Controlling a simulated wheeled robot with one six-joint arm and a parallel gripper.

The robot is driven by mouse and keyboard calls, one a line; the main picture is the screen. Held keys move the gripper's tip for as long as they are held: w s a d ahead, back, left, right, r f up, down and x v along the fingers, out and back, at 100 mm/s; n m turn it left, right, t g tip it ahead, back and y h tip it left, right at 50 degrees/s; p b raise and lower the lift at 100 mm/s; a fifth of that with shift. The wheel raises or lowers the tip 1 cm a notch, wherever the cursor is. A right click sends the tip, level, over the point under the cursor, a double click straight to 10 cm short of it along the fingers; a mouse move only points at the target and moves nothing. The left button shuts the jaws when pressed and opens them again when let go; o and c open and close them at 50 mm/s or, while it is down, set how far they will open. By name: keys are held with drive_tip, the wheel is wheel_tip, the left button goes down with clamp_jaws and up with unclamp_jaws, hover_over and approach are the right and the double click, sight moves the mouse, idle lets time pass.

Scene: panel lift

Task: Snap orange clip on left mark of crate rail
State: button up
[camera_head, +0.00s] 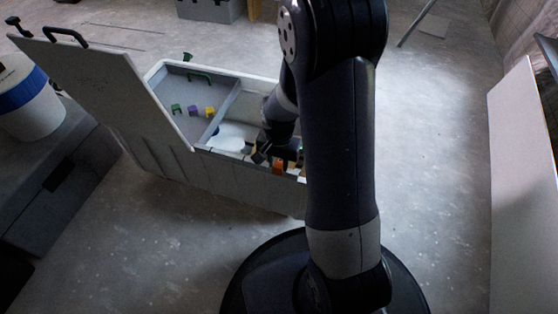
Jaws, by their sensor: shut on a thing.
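The open grey-white crate (235,183) stands on the floor left of my arm. My gripper (277,160) is over the crate's near right part, low at the near rim. It is shut on the orange clip (278,168), a small orange block under the fingers. The clip is at the near rim; I cannot tell whether it touches the rail. The rail's left mark cannot be made out. My arm hides the crate's right end.
A grey panel (105,85) with a black handle stands tilted at the crate's left. Small green (176,108), purple (193,109) and yellow (209,112) pieces lie in the crate's tray. A white bucket (30,108) stands left.

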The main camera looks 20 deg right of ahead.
drive_tip(key=shift+s+f, duration=0.3)
drive_tip(key=shift+f, duration=0.65)
drive_tip(key=shift+w+r+p, duration=0.2)
drive_tip(key=shift+r+p, duration=0.95)
drive_tip(key=shift+p, duration=0.05)
drive_tip(key=shift+w+r+p, duration=0.1)
drive_tip(key=shift+r+p, duration=1.25)
drive_tip(key=shift+r, duration=0.3)
